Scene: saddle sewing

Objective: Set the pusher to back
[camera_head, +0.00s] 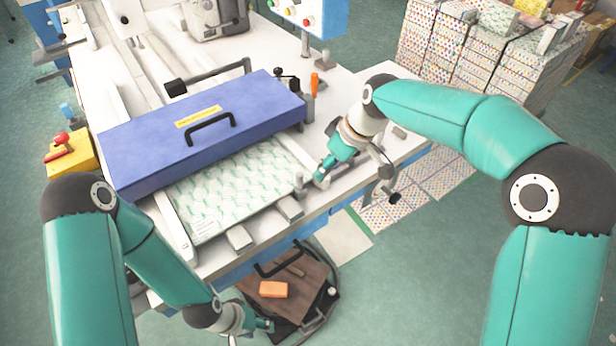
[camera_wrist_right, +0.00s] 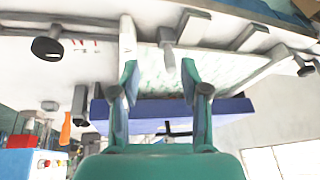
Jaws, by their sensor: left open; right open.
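The pusher seems to be the small grey upright piece (camera_head: 298,184) at the front right corner of the green-patterned paper stack (camera_head: 235,185); I cannot be sure of its setting. In the right wrist view the same grey piece (camera_wrist_right: 167,50) stands beyond the gap between my right fingertips. My right gripper (camera_head: 319,177) is open and empty, just right of the piece and apart from it. Its fingers also show in the right wrist view (camera_wrist_right: 160,80). My left gripper (camera_head: 264,327) hangs low in front of the machine, away from the pusher; its fingers are small in view.
A blue cover (camera_head: 190,140) with a black handle lies over the rear of the stack. Grey blocks (camera_head: 290,208) line the front edge. An orange-handled lever (camera_head: 314,84) stands at the right rear. A dark cart (camera_head: 290,285) with an orange block sits below.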

